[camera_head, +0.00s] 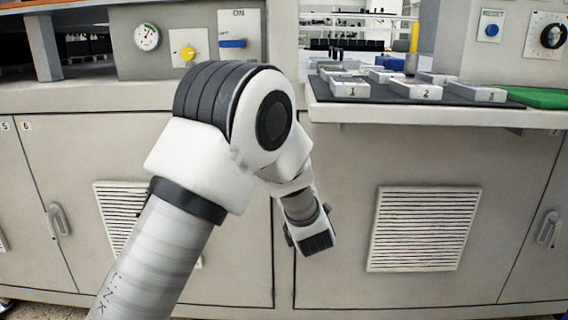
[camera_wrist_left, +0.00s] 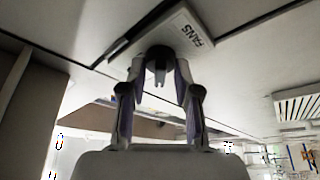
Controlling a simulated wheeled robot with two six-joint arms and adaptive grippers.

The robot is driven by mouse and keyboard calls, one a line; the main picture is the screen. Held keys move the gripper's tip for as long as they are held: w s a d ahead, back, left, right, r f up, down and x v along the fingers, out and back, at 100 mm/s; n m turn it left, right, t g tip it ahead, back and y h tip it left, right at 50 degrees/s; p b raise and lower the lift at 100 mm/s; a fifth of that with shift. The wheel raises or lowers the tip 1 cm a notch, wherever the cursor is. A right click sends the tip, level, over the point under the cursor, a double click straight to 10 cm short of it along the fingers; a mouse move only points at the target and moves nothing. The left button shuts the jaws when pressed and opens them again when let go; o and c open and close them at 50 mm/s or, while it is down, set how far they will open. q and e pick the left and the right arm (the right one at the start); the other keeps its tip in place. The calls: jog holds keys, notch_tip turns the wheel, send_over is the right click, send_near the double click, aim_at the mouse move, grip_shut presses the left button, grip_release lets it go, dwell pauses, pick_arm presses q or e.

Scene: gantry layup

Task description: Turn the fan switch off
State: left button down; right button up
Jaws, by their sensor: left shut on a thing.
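The fan switch (camera_wrist_left: 160,53) is a dark round knob on a pale plate (camera_wrist_left: 180,35) lettered FANS, at the top middle of the left wrist view. My left gripper (camera_wrist_left: 158,66) has its two fingers closed on the knob from both sides. A small pronged part shows between the fingers, and the switch's exact setting is hard to read. In the head view, my left arm reaches up from the bottom and bends down in front of the cabinet doors. My right gripper is not in view.
A gauge (camera_head: 147,37), a yellow knob (camera_head: 187,54) and a blue lever (camera_head: 233,43) marked ON sit on the upper left panel. A shelf at right holds a dark mat (camera_head: 375,95) with numbered blocks (camera_head: 415,89). A blue button (camera_head: 491,30) and black dial (camera_head: 552,36) are beyond.

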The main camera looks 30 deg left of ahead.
pick_arm(q)
jog(key=shift+f, duration=0.1)
jog(key=c, duration=1.2)
grip_release()
jog(key=shift+d, duration=0.1)
jog(key=v, duration=0.7)
jog(key=shift+s+d+f, duration=0.1)
jog(key=shift+s, duration=0.05)
